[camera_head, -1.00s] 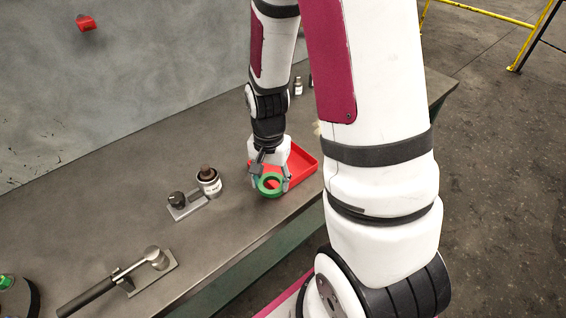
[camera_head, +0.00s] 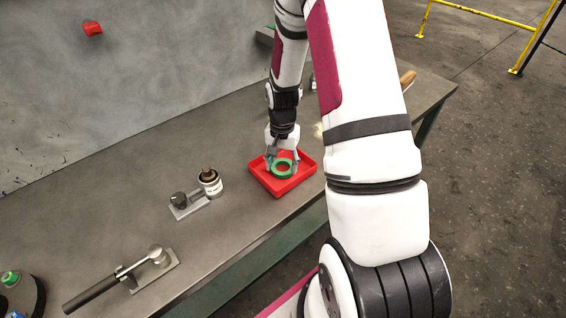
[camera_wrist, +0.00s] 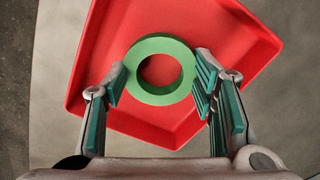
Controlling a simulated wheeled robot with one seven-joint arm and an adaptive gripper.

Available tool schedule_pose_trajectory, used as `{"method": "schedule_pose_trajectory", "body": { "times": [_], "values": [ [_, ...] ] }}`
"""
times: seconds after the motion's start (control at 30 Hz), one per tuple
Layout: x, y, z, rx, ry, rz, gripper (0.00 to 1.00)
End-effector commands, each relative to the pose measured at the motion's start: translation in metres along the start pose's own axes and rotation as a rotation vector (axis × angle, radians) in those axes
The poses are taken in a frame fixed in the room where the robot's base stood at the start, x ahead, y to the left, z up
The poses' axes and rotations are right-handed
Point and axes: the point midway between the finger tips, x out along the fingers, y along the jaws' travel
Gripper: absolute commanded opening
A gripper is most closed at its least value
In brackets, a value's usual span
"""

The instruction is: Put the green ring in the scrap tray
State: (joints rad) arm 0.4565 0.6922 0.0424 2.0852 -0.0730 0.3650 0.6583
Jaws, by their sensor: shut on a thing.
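The green ring (camera_wrist: 180,93) is held between the fingers of my gripper (camera_wrist: 160,88) in the wrist view. In the head view the green ring (camera_head: 282,168) shows at the fingertips of my gripper (camera_head: 282,162). The red scrap tray (camera_head: 306,158) sits on the workbench, and the ring is over its inside area, within its rim as seen. The tray also fills much of the wrist view (camera_wrist: 112,30) behind the ring. I cannot tell whether the ring touches the tray floor.
A long-handled tool (camera_head: 120,278) lies nearer the front. The grey bench (camera_head: 235,225) between is clear.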

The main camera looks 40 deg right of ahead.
Motion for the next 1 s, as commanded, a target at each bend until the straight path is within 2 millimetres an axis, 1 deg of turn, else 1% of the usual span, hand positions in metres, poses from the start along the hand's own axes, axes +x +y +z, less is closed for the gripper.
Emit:
{"method": "schedule_pose_trajectory", "body": {
  "times": [0.33,0.37,0.4,0.43,0.77,0.87,0.97,1.0],
  "values": [
    [0.003,0.0,0.0,-0.001,0.0,0.0,0.28],
    [0.003,0.0,0.0,-0.001,0.0,0.0,0.56],
    [0.003,0.0,0.0,-0.001,0.0,0.0,0.65],
    [0.003,0.0,0.0,-0.001,0.0,0.0,0.71],
    [0.001,0.0,0.0,0.0,0.001,-0.001,0.71],
    [-0.005,-0.001,-0.001,0.0,0.003,-0.002,0.71],
    [-0.017,-0.001,-0.001,-0.001,0.004,-0.002,0.71],
    [-0.025,-0.001,-0.001,-0.001,0.006,-0.003,0.71]
  ]
}}
